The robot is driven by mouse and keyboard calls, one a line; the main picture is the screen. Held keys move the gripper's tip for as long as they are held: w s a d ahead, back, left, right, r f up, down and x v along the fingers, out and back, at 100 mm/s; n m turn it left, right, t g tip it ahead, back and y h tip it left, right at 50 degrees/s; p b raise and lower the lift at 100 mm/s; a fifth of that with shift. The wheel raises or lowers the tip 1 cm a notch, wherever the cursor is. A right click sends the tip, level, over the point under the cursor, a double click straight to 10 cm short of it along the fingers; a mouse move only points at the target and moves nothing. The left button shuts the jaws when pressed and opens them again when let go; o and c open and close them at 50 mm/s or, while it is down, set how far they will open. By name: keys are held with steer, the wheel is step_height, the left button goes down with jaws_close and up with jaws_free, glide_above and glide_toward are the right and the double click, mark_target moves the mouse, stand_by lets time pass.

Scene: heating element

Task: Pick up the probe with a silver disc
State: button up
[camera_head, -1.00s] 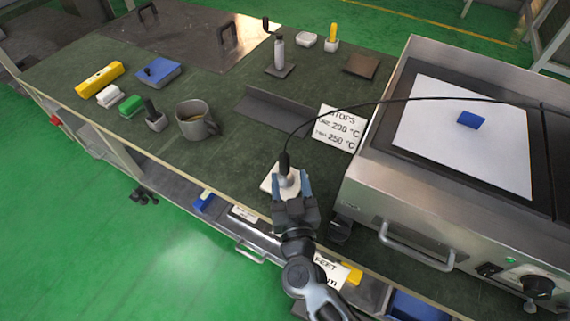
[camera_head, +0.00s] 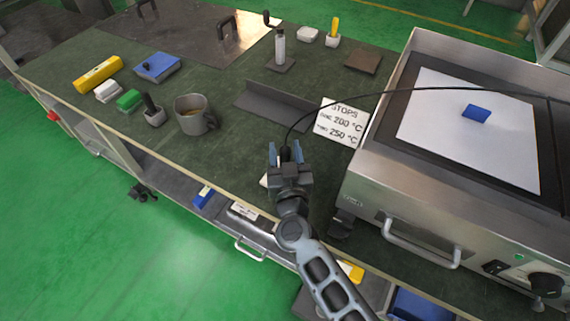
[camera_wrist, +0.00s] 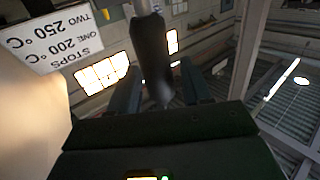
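The probe has a black handle with a black cable at its top. In the head view its handle (camera_head: 286,155) stands between the fingers of my gripper (camera_head: 286,153). In the wrist view the dark handle (camera_wrist: 152,48) shows between my two fingers (camera_wrist: 158,85), with a blurred pale part near its end. My gripper appears shut on the handle, though the contact is hard to see. The silver disc is hidden behind my gripper in the head view. A corner of the white pad (camera_head: 265,181) shows just left of my gripper.
The steel hot plate (camera_head: 353,190) with a white sheet and a blue block stands at the right. The cable runs across it. A stops sign (camera_head: 341,122), an angle bar (camera_head: 275,108) and a grey mug (camera_head: 194,115) are close by. Bare green bench top lies left of my gripper.

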jaws_close()
stand_by(0.5)
